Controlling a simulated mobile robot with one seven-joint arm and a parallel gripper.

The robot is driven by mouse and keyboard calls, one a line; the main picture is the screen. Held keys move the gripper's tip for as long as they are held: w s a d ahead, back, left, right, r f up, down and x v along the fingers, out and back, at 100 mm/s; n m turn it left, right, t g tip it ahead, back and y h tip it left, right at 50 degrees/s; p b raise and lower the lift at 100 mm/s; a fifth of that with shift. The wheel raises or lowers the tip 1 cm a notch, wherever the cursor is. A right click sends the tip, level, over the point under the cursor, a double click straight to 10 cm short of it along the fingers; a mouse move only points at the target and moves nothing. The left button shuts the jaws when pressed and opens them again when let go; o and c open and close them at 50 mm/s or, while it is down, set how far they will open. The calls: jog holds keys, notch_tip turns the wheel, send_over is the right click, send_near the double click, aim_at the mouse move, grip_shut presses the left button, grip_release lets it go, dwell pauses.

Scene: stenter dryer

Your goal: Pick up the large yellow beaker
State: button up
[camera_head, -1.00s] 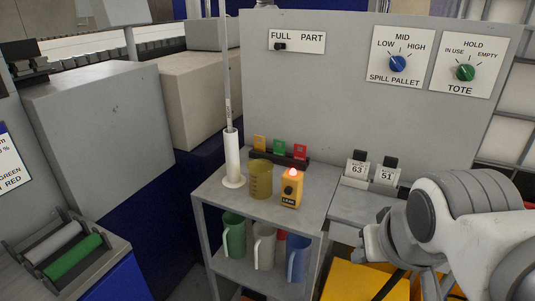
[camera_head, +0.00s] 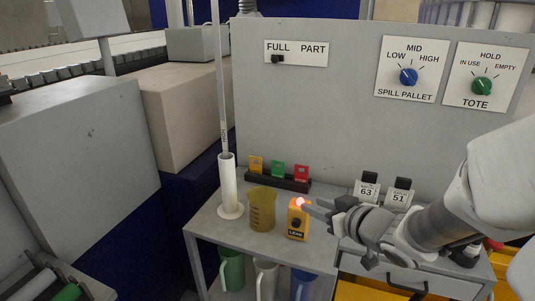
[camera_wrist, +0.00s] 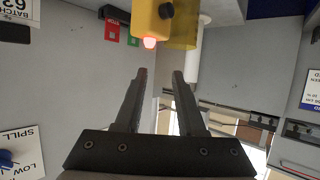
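The large yellow beaker (camera_head: 262,209), translucent with dark markings, stands upright on the grey shelf top. It sits between a white cylinder and a yellow device with a lit orange lamp (camera_head: 298,220). My gripper (camera_head: 318,206) is to the right of the beaker, with its fingers pointing left near the lamp of the yellow device. In the wrist view my gripper (camera_wrist: 160,74) is open and empty. There the beaker (camera_wrist: 182,32) shows upside down, partly hidden behind the yellow device (camera_wrist: 150,18), beyond the fingertips.
The white cylinder (camera_head: 229,188) holds a tall thin rod left of the beaker. Yellow, green and red tags (camera_head: 278,174) stand in a dark rack behind. Number cards (camera_head: 382,192) stand right. Green, white and blue jugs sit on the lower shelf. A grey panel rises behind.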

aim_at(262, 210)
jog(key=a+b+x, duration=0.1)
jog(key=b+x, duration=0.1)
jog(key=x, duration=1.5)
jog(key=shift+b, duration=0.3)
grip_shut()
jog(key=shift+s+f, duration=0.15)
jog(key=shift+f, duration=0.05)
dwell(0.6)
